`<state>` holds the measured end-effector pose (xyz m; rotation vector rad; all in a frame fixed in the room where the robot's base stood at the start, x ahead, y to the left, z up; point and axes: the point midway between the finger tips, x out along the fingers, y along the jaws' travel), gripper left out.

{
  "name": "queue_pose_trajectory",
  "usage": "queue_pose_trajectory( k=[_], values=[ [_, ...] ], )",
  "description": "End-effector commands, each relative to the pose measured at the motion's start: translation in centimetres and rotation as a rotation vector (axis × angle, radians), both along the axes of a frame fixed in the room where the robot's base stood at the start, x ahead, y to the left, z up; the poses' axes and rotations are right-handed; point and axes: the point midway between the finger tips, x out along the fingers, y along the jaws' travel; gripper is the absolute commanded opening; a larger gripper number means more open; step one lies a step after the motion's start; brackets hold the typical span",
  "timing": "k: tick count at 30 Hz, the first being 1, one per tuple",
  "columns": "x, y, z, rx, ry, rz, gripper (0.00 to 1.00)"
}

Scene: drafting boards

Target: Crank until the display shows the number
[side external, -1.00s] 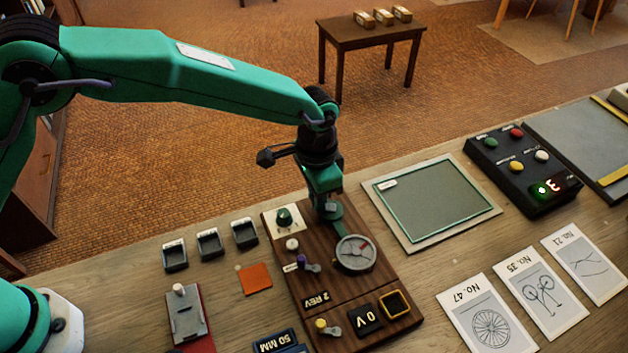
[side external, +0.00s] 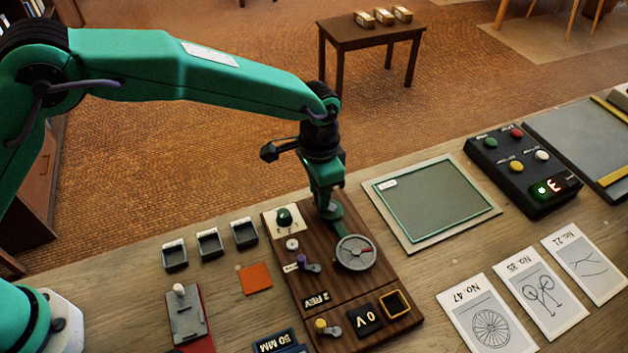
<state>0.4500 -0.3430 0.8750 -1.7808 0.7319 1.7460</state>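A dark wooden panel (side external: 375,283) stands on the bench with a round grey dial (side external: 355,253) that has a red mark. A green crank arm (side external: 340,229) runs from the dial up to my gripper (side external: 328,208). My gripper points down at the crank's outer end; its fingertips overlap the crank, and I cannot tell whether they are closed on a handle. A black box (side external: 513,168) at the right has a small display (side external: 555,187) with a red digit resembling a 3, beside a green light. The panel also carries a "0 V" plate (side external: 366,319) and a "2 REV" plate (side external: 316,300).
The panel also has a green knob (side external: 285,217), a purple-tipped lever (side external: 304,263) and a yellow-tipped lever (side external: 325,328). A framed green board (side external: 435,200) lies to the right. Several drawing cards (side external: 490,318) lie at the front right. Small black trays (side external: 210,243) sit at the left.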

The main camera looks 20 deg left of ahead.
Motion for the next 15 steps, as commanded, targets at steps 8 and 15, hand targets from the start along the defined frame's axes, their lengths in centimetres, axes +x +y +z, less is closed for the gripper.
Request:
queue_pose_trajectory(
  k=[8, 15],
  values=[
    [-0.27, -0.09, -0.20, 0.004, 0.005, -0.004, 0.38],
    [-0.23, -0.09, 0.47, 0.003, 0.004, -0.004, 0.38]
  ],
)
